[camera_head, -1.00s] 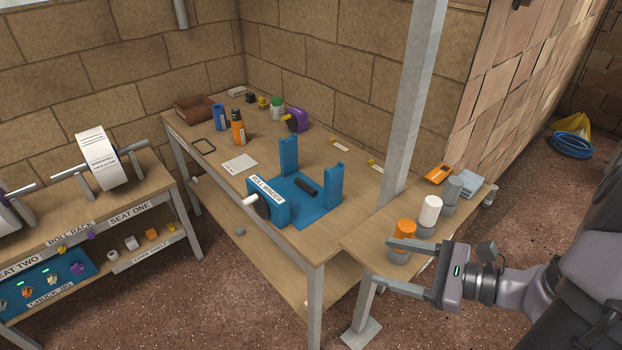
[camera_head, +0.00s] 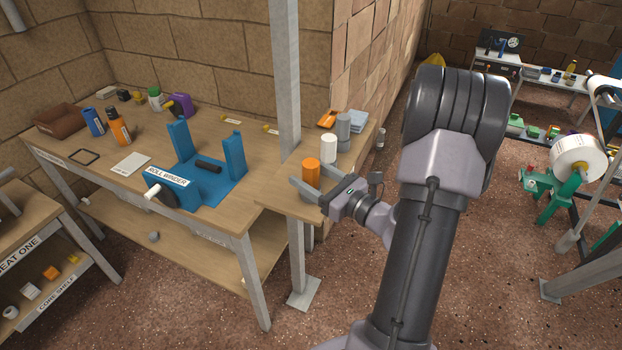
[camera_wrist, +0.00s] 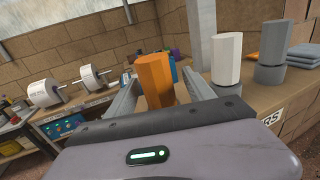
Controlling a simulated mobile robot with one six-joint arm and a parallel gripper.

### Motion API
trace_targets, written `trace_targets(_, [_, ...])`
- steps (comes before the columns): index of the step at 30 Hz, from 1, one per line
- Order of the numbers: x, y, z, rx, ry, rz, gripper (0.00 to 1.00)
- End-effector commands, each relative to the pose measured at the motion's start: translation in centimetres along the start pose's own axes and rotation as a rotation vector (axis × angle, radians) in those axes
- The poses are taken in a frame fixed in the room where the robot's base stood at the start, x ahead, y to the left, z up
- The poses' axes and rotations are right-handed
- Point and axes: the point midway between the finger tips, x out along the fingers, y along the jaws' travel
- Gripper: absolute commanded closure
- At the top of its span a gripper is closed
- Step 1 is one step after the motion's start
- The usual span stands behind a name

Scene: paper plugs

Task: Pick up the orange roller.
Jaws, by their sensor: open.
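The orange roller (camera_head: 311,172) stands upright near the front edge of the small side shelf (camera_head: 268,192). My gripper (camera_head: 306,189) is open, and in the head view its fingers reach toward the roller's lower part. In the wrist view the orange roller (camera_wrist: 155,80) stands between the two open fingers (camera_wrist: 160,88), its top above them. I cannot tell whether either finger touches it. The roller's foot is hidden behind my gripper body in the wrist view.
A white roller (camera_head: 328,148) and a grey roller (camera_head: 343,130) stand upright behind the orange one, on grey bases in the wrist view. A metal post (camera_head: 286,90) rises close to the left. A blue roll winder (camera_head: 185,192) is on the bench.

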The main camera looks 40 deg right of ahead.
Motion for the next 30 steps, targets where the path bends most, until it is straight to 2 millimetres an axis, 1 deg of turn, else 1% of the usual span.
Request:
trace_targets(1, [1.0,0.3,-0.2,-0.003,0.0,0.005,0.38])
trace_targets(4, [2.2,0.2,-0.1,-0.001,0.0,0.002,0.38])
trace_targets(6, [2.5,0.1,0.0,-0.001,0.0,0.001,0.38])
trace_targets(11, [2.5,0.1,0.0,0.0,0.001,0.0,0.38])
trace_targets(12, [2.5,0.1,0.0,0.0,0.001,0.0,0.46])
trace_targets(14, [2.5,0.1,0.0,0.0,0.001,0.0,0.58])
trace_targets(18, [2.5,0.1,0.0,0.0,0.001,0.0,0.85])
trace_targets(20, [2.5,0.1,0.0,0.0,0.001,0.0,0.97])
trace_targets(21, [2.5,0.1,0.0,0.0,0.001,0.0,1.0])
trace_targets(27, [2.5,0.1,0.0,0.0,0.001,0.001,1.0])
trace_targets(30, [2.5,0.1,0.4,0.0,0.001,0.001,1.0])
